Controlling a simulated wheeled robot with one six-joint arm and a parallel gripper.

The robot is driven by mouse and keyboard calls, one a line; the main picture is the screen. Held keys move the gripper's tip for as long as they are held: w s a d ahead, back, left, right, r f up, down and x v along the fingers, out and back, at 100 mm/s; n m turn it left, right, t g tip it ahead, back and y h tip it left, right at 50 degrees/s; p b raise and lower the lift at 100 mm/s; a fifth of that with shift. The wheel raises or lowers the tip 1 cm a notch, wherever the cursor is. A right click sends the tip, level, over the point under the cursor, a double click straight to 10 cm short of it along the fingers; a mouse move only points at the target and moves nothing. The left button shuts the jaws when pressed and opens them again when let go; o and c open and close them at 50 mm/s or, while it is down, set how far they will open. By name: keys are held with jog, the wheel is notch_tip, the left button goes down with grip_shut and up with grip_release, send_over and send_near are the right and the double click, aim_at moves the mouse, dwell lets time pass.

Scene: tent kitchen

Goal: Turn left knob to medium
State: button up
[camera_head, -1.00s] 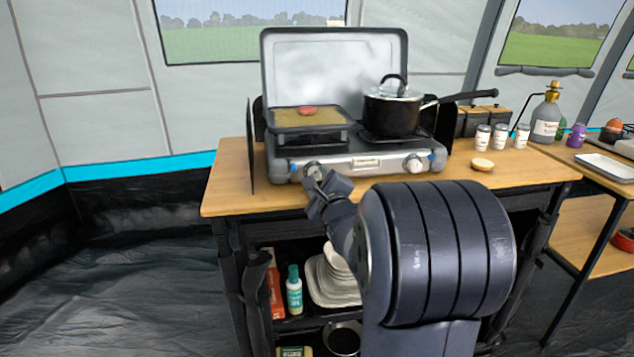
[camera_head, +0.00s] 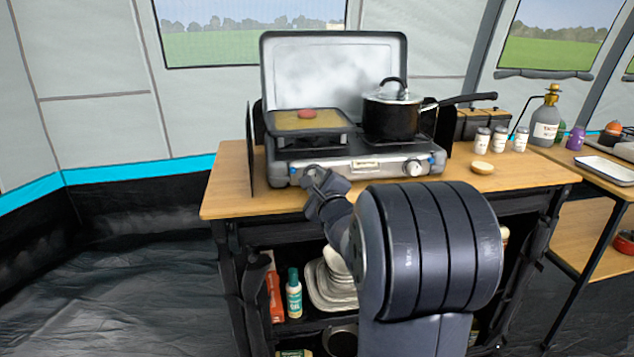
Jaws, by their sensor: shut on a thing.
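The camping stove (camera_head: 285,166) stands on the wooden table with its lid up. My gripper (camera_head: 314,174) is at the left end of the stove's front panel, shut on the left knob, which it hides almost wholly. The knob's setting cannot be read. The right knob (camera_head: 413,168) shows white at the right end of the panel. A griddle pan (camera_head: 285,121) with a round reddish patty (camera_head: 306,113) sits on the left burner. A black pot (camera_head: 391,118) with a glass lid stands on the right burner, its handle pointing right.
A bread bun half (camera_head: 482,167) and several small white jars (camera_head: 500,138) are right of the stove. A gas bottle (camera_head: 546,122) stands further right. The table (camera_head: 228,192) is clear at the front left. Bottles and dishes fill the shelf below.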

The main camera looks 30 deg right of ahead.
jog(key=n+p, duration=0.1)
jog(key=n, duration=0.1)
jog(key=shift+n, duration=0.4)
jog(key=n, duration=0.3)
jog(key=shift+g+p, duration=0.3)
jog(key=n+b, duration=0.1)
jog(key=n, duration=0.2)
jog(key=n+b, duration=0.1)
jog(key=n, duration=0.2)
jog(key=shift+a+f+g+h, duration=0.1)
jog(key=shift+f+g+h, duration=0.05)
jog(key=shift+g+h, duration=0.2)
jog(key=n+b, duration=0.3)
jog(key=shift+f+n, duration=0.1)
jog(key=shift+n, duration=0.2)
jog(key=n+h+b, duration=0.1)
jog(key=n+b, duration=0.1)
jog(key=b, duration=0.1)
jog(key=shift+n, duration=0.3)
jog(key=n+b, duration=0.1)
jog(key=b, duration=0.2)
jog(key=shift+b, duration=0.3)
jog(key=shift+f+n+b, duration=0.1)
jog(key=shift+n+b, duration=0.2)
jog(key=shift+b, duration=0.3)
jog(key=shift+r+n+b, duration=0.35)
jog(key=shift+n+b, duration=0.15)
jog(key=shift+b, duration=1.35)
